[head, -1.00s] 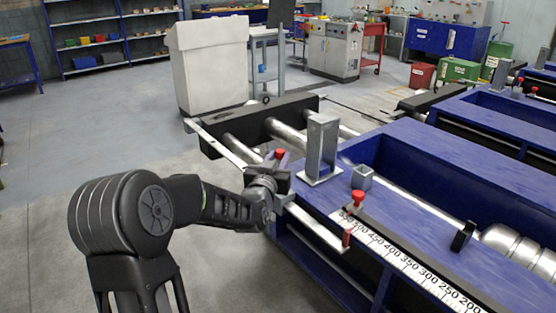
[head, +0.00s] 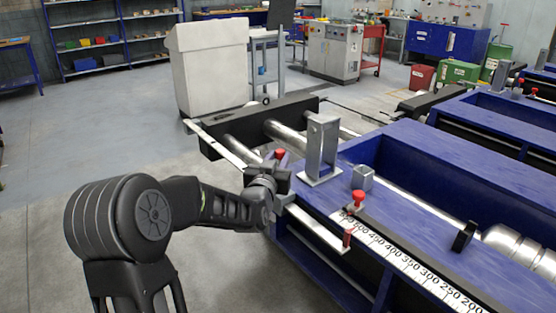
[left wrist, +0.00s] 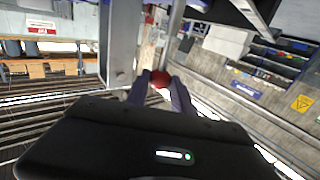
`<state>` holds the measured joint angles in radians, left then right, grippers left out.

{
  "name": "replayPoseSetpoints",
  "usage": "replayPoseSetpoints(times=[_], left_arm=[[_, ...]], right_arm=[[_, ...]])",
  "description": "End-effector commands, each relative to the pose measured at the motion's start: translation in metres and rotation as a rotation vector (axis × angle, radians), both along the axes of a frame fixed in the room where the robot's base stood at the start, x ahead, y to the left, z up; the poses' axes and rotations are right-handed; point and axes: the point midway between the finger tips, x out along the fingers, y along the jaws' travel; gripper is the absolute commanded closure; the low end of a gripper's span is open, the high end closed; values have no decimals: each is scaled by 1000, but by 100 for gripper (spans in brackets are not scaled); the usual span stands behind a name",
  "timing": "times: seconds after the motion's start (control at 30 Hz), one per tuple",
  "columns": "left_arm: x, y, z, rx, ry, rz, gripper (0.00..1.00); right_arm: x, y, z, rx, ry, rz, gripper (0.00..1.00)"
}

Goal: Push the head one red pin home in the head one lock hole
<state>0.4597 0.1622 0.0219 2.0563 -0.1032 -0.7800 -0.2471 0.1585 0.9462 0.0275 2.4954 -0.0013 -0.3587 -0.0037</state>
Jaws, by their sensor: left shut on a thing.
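My left gripper (head: 282,159) is at the near left corner of the blue table (head: 410,165). It is shut on a red pin, whose round red head (head: 280,153) shows at the fingertips. In the left wrist view the red head (left wrist: 160,78) sits between the two dark fingers. The pin's shaft and the lock hole are hidden, so I cannot tell how deep the pin sits. Another red pin (head: 358,199) stands on the table's top by the scale. A red knob (head: 347,238) is at the end of the pale front bar. My right gripper is out of view.
A grey upright bracket (head: 321,148) stands just right of my left gripper. A small grey block (head: 363,177) and the numbered scale (head: 400,258) lie farther right. A roller conveyor (head: 240,143) is behind the gripper. The floor at the left is open.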

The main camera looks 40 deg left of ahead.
Motion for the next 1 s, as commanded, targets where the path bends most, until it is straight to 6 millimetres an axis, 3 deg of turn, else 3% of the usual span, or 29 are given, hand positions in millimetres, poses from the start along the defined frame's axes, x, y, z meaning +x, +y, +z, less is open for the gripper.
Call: replayPoseSetpoints(times=[1.0], left_arm=[[0,0,-1,1,-2,0,100]], right_arm=[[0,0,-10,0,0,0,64]])
